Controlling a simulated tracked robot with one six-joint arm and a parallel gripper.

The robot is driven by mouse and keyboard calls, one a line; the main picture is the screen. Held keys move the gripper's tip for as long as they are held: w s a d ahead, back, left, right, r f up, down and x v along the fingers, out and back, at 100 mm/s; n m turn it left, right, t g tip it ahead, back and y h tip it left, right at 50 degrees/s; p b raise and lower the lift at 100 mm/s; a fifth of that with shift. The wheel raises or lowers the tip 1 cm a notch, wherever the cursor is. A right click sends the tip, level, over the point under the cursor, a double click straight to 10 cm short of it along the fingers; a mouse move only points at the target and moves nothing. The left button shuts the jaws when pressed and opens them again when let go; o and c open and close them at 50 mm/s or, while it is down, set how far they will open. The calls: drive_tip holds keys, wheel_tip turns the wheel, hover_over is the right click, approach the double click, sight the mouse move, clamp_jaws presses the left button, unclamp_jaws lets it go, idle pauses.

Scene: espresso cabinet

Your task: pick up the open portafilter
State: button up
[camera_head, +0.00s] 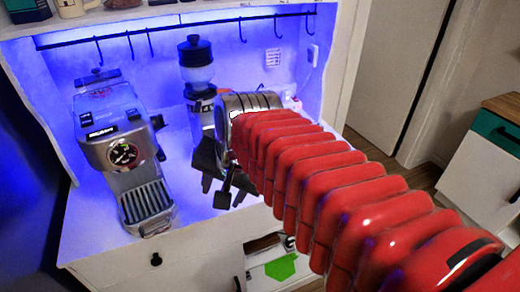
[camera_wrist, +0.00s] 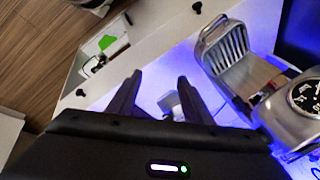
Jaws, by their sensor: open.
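My gripper (camera_head: 223,193) is open above the counter, to the right of the espresso machine. In the wrist view its two dark fingers (camera_wrist: 159,79) stand apart with nothing clamped between them. In the head view a small black piece with a thin stem (camera_head: 223,199) shows between the fingers. In the wrist view a pale grey object (camera_wrist: 171,103) lies beyond and between the fingers. Either may be part of the open portafilter; I cannot tell for sure. My gripper body hides part of the area.
The espresso machine (camera_head: 122,152) stands at left; its drip tray (camera_wrist: 228,55) is close right of my fingers in the wrist view. A grinder (camera_head: 197,75) stands behind. Hooks hang from a rail (camera_head: 180,27). Below the counter is a compartment holding a green item (camera_head: 282,266).

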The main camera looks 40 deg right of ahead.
drive_tip(key=w+d+r+m, duration=0.1)
drive_tip(key=d+r+m, duration=0.1)
drive_tip(key=d+m, duration=2.1)
drive_tip(key=m, duration=0.5)
drive_tip(key=shift+w+d+r+y, duration=0.15)
drive_tip(key=shift+w+d+y, duration=0.15)
drive_tip(key=shift+d+y, duration=0.1)
drive_tip(key=shift+a, duration=0.1)
drive_tip(key=x, duration=0.8)
drive_tip(key=shift+w+f, duration=0.15)
drive_tip(key=shift+f, duration=0.1)
drive_tip(key=shift+a+x, duration=0.2)
drive_tip(key=shift+x, duration=2.4)
